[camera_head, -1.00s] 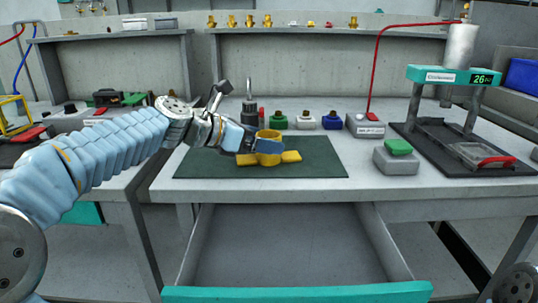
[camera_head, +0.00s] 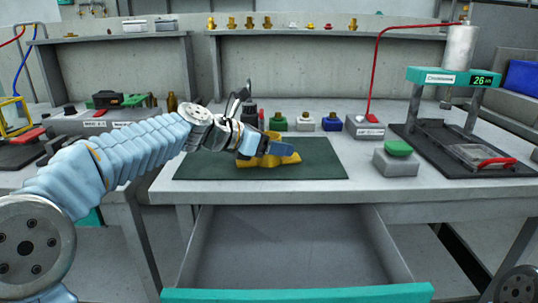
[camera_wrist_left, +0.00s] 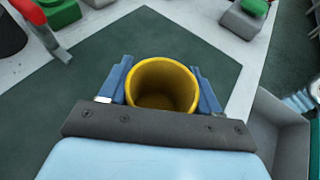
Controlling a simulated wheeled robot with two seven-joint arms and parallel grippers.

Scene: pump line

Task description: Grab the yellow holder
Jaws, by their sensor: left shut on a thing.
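The yellow holder (camera_head: 262,161) sits on the dark green mat (camera_head: 320,168) on the middle table. It has a round cup and flat arms at its base. My left gripper (camera_head: 274,147) is shut on the cup and hides most of it in the head view. In the left wrist view, the hollow cup of the holder (camera_wrist_left: 163,86) lies between the two blue fingers (camera_wrist_left: 162,75), with its open top facing the camera. Whether the base touches the mat is hard to tell.
Behind the mat stand green (camera_head: 278,123), white (camera_head: 305,123) and blue (camera_head: 332,122) blocks with knobs. A grey box with a green button (camera_head: 398,148) is at the right, before a teal-topped press (camera_head: 440,76). An open drawer (camera_head: 297,294) juts out below the table.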

